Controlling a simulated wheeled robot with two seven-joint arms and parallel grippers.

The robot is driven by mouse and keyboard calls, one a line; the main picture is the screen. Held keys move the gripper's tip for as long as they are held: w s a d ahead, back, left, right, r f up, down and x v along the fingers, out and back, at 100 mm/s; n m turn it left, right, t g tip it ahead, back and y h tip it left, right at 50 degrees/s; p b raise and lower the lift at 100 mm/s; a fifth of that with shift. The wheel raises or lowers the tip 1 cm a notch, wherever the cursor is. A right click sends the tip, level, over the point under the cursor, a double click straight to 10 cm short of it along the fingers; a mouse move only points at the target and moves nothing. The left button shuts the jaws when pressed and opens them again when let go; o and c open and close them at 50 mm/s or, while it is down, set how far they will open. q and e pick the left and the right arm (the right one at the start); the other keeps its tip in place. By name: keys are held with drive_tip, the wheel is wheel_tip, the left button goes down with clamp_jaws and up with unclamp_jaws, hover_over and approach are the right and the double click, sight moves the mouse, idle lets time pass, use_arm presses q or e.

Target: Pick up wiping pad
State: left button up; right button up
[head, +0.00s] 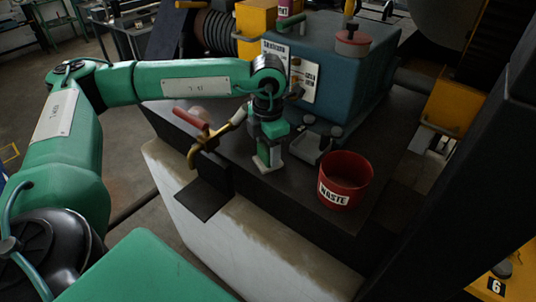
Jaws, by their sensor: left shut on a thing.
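My left gripper (268,153) points down at the dark bench top, at the end of my green arm. It is shut on a small pale piece at its fingertips, which appears to be the wiping pad (267,163). The fingers hide much of the pad, and I cannot tell whether it touches the bench. My right gripper is not in view.
A red waste bin (345,181) stands right of the gripper, with a small grey tray (311,148) between. A brass valve (203,142) with a red handle is close on the left. A teal control box (345,75) stands behind.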

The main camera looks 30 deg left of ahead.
use_arm(q)
drive_tip(key=shift+r, duration=0.1)
drive_tip(key=shift+w+r+b, duration=0.1)
drive_tip(key=shift+r+b, duration=0.25)
drive_tip(key=shift+r, duration=0.2)
wheel_tip(320, 180, up, 19)
drive_tip(key=b, duration=0.4)
drive_tip(key=shift+f, duration=0.1)
drive_tip(key=o, duration=0.6)
drive_tip(key=shift+c, duration=0.2)
drive_tip(key=c, duration=0.3)
drive_tip(key=shift+c, duration=0.2)
